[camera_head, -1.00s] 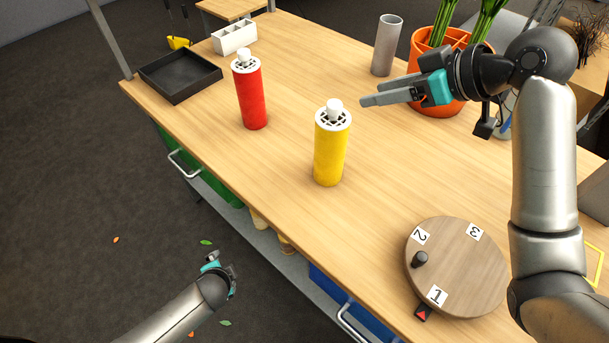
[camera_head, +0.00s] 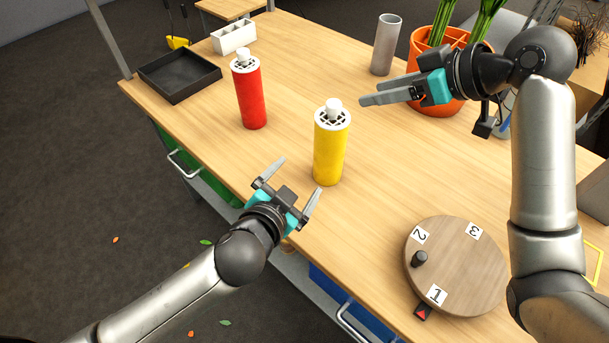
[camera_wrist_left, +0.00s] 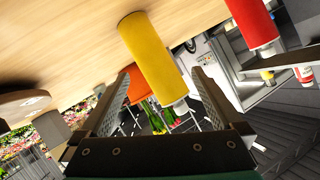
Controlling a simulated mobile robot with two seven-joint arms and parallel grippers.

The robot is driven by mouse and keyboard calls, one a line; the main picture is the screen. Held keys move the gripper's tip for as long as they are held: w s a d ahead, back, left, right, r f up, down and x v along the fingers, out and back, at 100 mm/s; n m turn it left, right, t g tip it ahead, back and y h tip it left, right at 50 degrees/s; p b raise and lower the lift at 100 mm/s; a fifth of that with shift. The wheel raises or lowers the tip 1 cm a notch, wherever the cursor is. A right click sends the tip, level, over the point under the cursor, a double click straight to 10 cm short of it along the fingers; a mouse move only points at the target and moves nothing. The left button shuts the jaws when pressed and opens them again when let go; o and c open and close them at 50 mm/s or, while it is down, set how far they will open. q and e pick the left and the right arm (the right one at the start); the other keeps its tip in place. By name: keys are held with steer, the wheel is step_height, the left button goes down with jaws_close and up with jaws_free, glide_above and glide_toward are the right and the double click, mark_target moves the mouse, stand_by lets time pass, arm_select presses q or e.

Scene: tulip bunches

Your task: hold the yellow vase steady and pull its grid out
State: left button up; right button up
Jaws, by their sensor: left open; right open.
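The yellow vase (camera_head: 329,155) stands upright near the middle of the table. Its white grid (camera_head: 333,119) with a white knob (camera_head: 333,105) sits in its top. My left gripper (camera_head: 294,174) is open and empty at the table's front edge, in front of and left of the vase, not touching it. In the left wrist view the yellow vase (camera_wrist_left: 150,52) shows ahead, between the two open fingers. My right gripper (camera_head: 362,101) is open and empty, right of the vase's top and apart from it.
A red vase (camera_head: 250,95) with a similar grid stands to the left. A black tray (camera_head: 180,90) and a white divided box (camera_head: 234,38) are at the far left. A grey cylinder (camera_head: 387,45) and an orange pot (camera_head: 436,105) stand behind. A round numbered wooden disc (camera_head: 465,270) is at the right front.

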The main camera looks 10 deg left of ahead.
mark_target(330, 147)
arm_select(q)
steer(key=w+d+f+n, duration=0.1)
steer(key=w+d, duration=0.1)
steer(key=w, duration=0.2)
steer(key=w+d+f+n, duration=0.1)
steer(key=w+d+n, duration=0.1)
steer(key=w, duration=0.2)
steer(key=w+d+f+n, duration=0.2)
steer(key=w, duration=0.3)
steer(key=shift+h, duration=0.4)
steer(key=c, duration=1.5)
stand_by(0.5)
